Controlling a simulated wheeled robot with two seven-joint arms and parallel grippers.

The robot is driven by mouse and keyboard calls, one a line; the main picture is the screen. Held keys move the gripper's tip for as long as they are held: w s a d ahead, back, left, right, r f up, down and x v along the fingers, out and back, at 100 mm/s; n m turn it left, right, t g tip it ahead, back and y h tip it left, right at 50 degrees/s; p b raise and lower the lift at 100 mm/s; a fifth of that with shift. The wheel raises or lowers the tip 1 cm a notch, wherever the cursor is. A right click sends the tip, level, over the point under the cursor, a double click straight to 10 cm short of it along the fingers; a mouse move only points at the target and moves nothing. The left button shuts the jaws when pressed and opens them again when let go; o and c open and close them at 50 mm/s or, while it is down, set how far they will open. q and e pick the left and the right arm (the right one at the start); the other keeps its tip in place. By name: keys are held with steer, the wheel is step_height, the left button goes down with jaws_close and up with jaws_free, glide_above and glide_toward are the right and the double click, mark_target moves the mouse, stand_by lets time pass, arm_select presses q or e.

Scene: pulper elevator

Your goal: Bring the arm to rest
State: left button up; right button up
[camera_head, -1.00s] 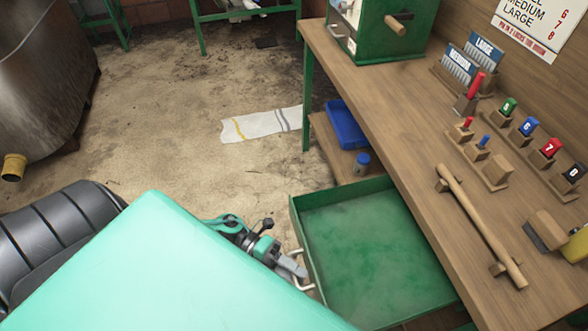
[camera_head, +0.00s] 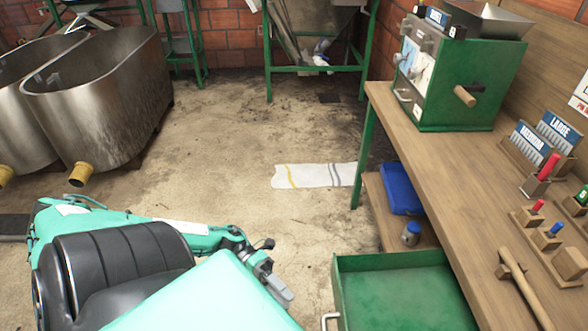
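My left gripper (camera_head: 280,290) shows at the lower middle of the head view, just left of the open green drawer (camera_head: 400,290). Its fingers look close together and hold nothing that I can see, but the view is too small to tell whether they are fully shut. It is apart from the drawer's metal handle (camera_head: 330,320). The drawer is pulled out from under the wooden bench and looks empty where it shows. My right gripper is out of view.
The wooden bench (camera_head: 440,170) on the right carries a green machine (camera_head: 465,80), colored pegs and a wooden bar. A blue bin (camera_head: 400,188) sits on the shelf below. A striped cloth (camera_head: 315,175) lies on the floor. Metal tanks (camera_head: 95,95) stand at left. Floor between is open.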

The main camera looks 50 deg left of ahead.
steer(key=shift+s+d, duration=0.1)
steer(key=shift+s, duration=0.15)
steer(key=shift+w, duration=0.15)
